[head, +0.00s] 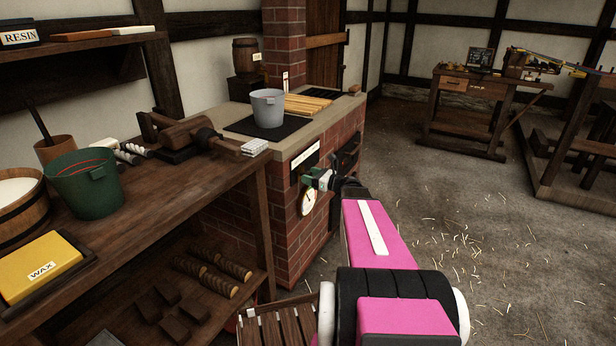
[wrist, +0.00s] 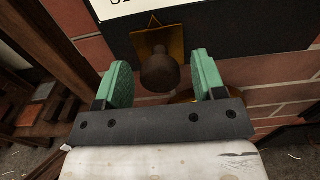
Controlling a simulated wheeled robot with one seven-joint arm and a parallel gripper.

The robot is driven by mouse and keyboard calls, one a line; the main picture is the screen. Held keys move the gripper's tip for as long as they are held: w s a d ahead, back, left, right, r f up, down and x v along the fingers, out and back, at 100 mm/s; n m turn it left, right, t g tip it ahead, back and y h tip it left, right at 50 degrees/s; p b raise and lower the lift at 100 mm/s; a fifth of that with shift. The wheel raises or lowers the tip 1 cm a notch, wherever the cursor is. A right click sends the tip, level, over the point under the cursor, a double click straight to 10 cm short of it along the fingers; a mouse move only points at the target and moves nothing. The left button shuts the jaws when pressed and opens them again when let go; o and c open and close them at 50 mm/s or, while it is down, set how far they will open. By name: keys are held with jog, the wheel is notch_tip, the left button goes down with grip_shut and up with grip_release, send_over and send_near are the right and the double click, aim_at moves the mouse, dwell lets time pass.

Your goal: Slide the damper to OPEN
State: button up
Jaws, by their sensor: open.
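The damper shows in the wrist view as a dark round knob (wrist: 160,72) on a brass-coloured plate (wrist: 150,45), set in a black panel (wrist: 230,35) on the brick wall. Part of a white label (wrist: 125,6) shows above it, cut off by the picture edge. My gripper (wrist: 162,82) is open, with one green finger on each side of the knob; I cannot tell if either touches it. In the head view my gripper (head: 318,180) is at the brick stove's front, below a pale label plate (head: 305,155), and hides the knob.
A round white dial (head: 308,202) is on the brick stove (head: 290,235) just below my gripper. A grey bucket (head: 267,108) stands on the stove top. A wooden workbench (head: 170,205) with a green bucket (head: 88,185) is at left. Floor (head: 460,220) at right is open, with straw.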

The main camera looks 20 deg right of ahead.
jog(key=shift+w+a, duration=0.45)
jog(key=shift+a, duration=0.05)
grip_shut()
jog(key=w+d, duration=1)
jog(key=shift+d, duration=0.1)
grip_release()
jog(key=shift+s, duration=0.1)
jog(key=v, duration=1)
jog(key=shift+s+d, duration=0.15)
jog(key=shift+d, duration=0.1)
jog(key=shift+r, duration=0.1)
